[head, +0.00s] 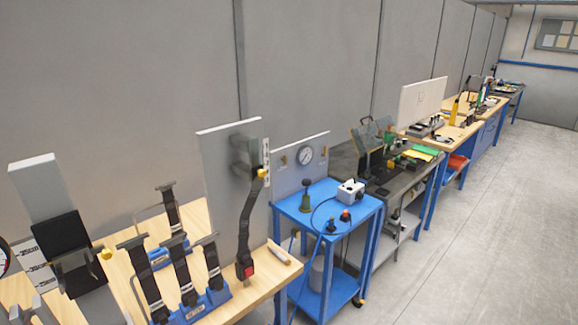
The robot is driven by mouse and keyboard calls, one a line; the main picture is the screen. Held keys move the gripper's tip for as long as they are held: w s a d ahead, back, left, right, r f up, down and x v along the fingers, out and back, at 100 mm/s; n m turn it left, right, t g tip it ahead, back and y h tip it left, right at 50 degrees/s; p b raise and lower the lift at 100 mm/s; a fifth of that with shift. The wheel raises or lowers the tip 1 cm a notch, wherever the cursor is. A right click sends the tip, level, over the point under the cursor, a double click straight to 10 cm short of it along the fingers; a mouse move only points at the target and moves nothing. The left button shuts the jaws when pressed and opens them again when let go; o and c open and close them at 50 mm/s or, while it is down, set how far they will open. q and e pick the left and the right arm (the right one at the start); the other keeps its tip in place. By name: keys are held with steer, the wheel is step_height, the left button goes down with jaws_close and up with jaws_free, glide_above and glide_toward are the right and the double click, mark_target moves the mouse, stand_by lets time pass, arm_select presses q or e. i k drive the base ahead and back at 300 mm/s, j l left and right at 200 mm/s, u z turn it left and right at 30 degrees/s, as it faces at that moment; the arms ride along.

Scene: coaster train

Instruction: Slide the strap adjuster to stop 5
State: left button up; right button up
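The strap adjuster looks to be the dark piece with a yellow knob (262,173) high on an upright grey panel (218,190). A white strip with small marks (266,152) runs along the panel's right edge beside it; the marks are too small to read. A dark strap (245,222) hangs from the adjuster down to a buckle with a red button (247,270) on the wooden bench (215,312). I cannot tell at which stop the adjuster sits. I make out neither of my grippers in the head view.
A blue stand with several dark upright straps (205,306) is left of the panel. A light cylinder (280,252) lies near the bench's right edge. A blue cart (325,207) with a gauge board (292,166) stands to the right. Open floor (480,240) lies at right.

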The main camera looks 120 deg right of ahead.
mark_target(258, 171)
steer(key=z, duration=3.7)
